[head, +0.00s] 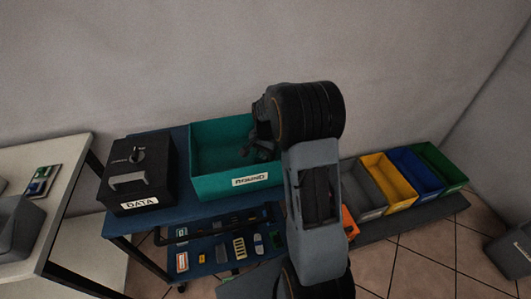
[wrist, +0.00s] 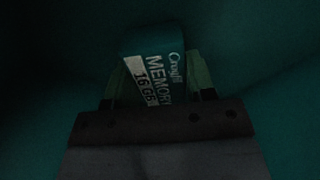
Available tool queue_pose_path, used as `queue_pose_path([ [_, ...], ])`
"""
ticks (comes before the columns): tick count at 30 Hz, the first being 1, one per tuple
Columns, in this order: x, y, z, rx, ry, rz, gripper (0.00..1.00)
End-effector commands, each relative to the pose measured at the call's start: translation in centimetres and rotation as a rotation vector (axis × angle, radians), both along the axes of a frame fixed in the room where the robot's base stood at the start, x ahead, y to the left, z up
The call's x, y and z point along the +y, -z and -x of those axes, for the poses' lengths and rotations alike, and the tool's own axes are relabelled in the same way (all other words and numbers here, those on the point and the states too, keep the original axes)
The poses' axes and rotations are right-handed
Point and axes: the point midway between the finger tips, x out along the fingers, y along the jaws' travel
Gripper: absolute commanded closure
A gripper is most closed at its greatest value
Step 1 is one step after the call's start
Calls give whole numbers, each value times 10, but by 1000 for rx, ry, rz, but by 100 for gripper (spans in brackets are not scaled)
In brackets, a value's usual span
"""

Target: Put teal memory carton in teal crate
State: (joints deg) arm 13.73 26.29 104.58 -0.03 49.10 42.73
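The teal crate (head: 207,184) stands on a blue cart top and has a label that seems to read "ROUND". My gripper (head: 262,150) reaches down inside the crate at its right side. In the wrist view the teal memory carton (wrist: 152,62), marked "MEMORY 16 GB", lies between the two fingers of my gripper (wrist: 157,84), with a finger close against each side. The crate's dark teal inside surrounds it. In the head view the carton is hidden by my gripper and arm.
A black box labelled "DATA" (head: 138,178) stands left of the crate. A lower shelf (head: 205,262) holds several small parts. Grey, yellow (head: 390,183), blue and green bins stand in a row at the right. A pale table (head: 45,170) is at far left.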

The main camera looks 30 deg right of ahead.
Motion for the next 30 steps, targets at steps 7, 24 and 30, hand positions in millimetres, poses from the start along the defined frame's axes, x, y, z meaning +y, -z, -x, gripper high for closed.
queue_pose_path([
  [7, 0, 0, 0, 0, 0, 0, 27],
  [24, 0, -49, -1, -4, 0, 1, 27],
  [30, 0, -86, 0, -3, 0, 1, 27],
])
